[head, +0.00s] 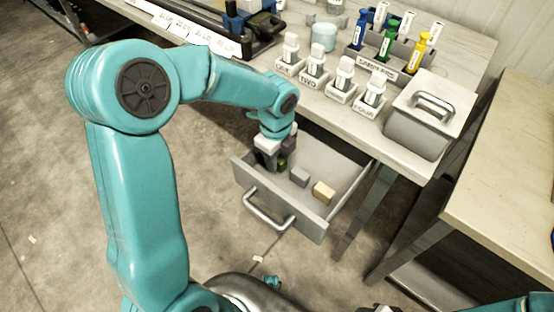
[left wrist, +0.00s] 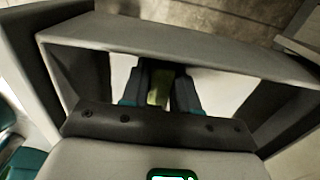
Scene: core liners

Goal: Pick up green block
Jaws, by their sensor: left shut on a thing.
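The green block (head: 283,162) shows as a small dark green patch at my left gripper, inside the open drawer (head: 335,205). My left gripper (head: 272,163) reaches down into the left end of the drawer and is shut on the block. In the left wrist view the green block (left wrist: 160,88) sits between the two fingers of my left gripper (left wrist: 160,94), which hide its sides. My right gripper does not show in either view.
A grey block (head: 299,177) and a tan block (head: 323,192) lie in the drawer to the right of my gripper. Labelled white-capped vials (head: 317,58) and a grey lidded box (head: 418,125) stand on the bench above. The drawer's walls are close around the gripper.

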